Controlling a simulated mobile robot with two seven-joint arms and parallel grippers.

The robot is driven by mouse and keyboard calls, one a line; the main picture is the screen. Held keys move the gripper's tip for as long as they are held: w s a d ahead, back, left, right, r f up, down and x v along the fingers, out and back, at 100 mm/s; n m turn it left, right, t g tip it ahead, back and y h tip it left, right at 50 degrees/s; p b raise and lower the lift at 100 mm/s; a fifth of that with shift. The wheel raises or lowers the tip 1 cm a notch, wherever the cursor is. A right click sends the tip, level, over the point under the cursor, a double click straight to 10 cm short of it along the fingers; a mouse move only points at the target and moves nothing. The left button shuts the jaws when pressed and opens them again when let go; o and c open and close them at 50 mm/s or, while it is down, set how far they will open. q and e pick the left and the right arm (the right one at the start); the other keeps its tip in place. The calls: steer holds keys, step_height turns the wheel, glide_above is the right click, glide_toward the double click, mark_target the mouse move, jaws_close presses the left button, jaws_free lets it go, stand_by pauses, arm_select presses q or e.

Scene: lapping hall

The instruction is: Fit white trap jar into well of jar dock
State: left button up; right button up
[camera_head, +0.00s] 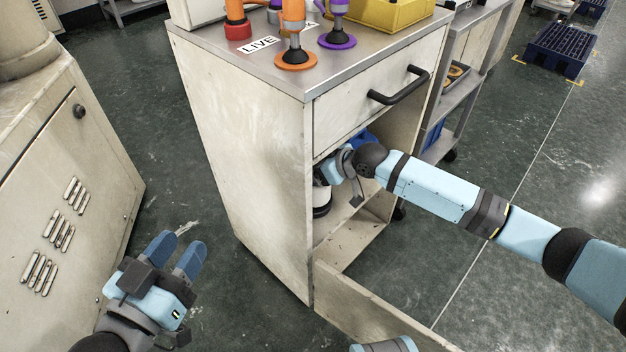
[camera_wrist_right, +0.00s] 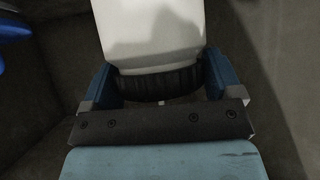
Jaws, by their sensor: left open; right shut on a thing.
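In the right wrist view a white jar (camera_wrist_right: 150,35) with a black ribbed collar (camera_wrist_right: 155,85) sits between the blue fingers of my right gripper (camera_wrist_right: 158,78), which is shut on it at the collar. In the head view my right gripper (camera_head: 328,172) reaches inside the open cabinet, partly hidden by its wall and my wrist. A white piece with a dark band (camera_head: 321,199) shows just below it; I cannot tell whether this is the jar or part of the dock. The well is not clearly visible. My left gripper (camera_head: 177,257) is open and empty, outside the cabinet.
The cabinet (camera_head: 245,150) has a drawer handle (camera_head: 398,86) above the opening and a low open door panel (camera_head: 375,310). Orange (camera_head: 295,45) and purple (camera_head: 337,30) fittings stand on top. A vented cabinet (camera_head: 60,190) stands left; floor between is clear.

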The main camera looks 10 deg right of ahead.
steer(key=shift+w+a, duration=0.3)
steer(key=shift+w, duration=0.05)
steer(key=shift+f, duration=0.15)
step_height(320, 180, down, 2)
steer(key=shift+f+b, duration=0.2)
steer(key=shift+b, duration=0.85)
steer(key=shift+f, duration=0.45)
steer(key=shift+r, duration=0.1)
arm_select(q)
steer(key=shift+w+a+r+m+t+h, duration=0.15)
steer(key=shift+w+a+r+m+t, duration=0.15)
steer(key=shift+m, duration=0.25)
steer(key=shift+w+a+r+m+t+h, duration=0.15)
steer(key=shift+w+m+t, duration=0.2)
steer(key=shift+m, duration=0.2)
